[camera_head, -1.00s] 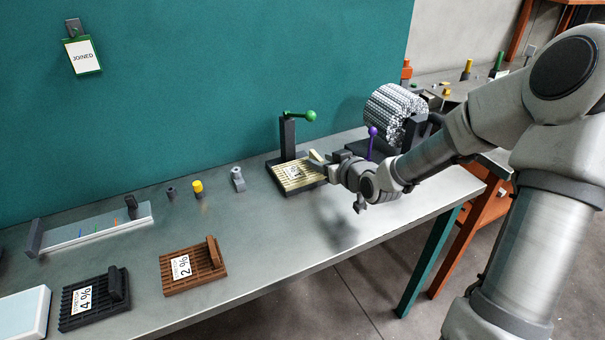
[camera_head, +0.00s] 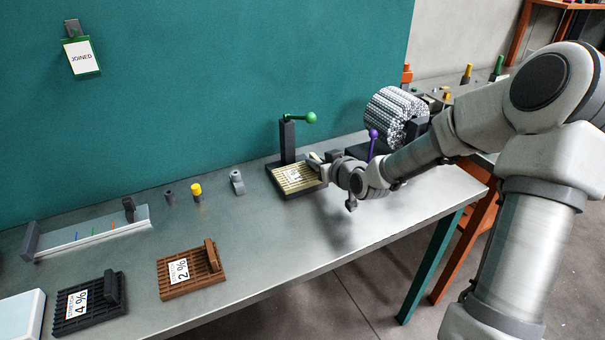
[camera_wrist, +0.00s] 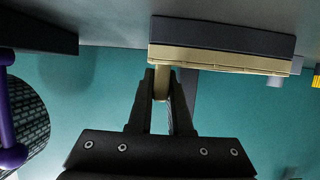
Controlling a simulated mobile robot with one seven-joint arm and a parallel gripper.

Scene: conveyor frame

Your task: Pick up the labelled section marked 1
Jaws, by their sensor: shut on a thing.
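A cream slatted section (camera_head: 297,187) with a white label lies in a dark tray (camera_head: 271,168) below a post with a green-knobbed lever (camera_head: 311,117). The label's print is too small to read in the head view. My gripper (camera_head: 322,162) is at the section's right side. In the wrist view, where the bench is at the top, the section shows edge-on as a tan slab (camera_wrist: 222,58) against the dark tray (camera_wrist: 222,36). My gripper (camera_wrist: 165,86) is shut on the section's tan upright tab (camera_wrist: 161,80). The section still appears level against the tray.
A purple-knobbed lever (camera_head: 373,133) and a grey beaded roll (camera_head: 393,108) stand right of my gripper. Brown (camera_head: 185,275) and black (camera_head: 85,313) slatted sections with labels lie front left. The bench between is clear.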

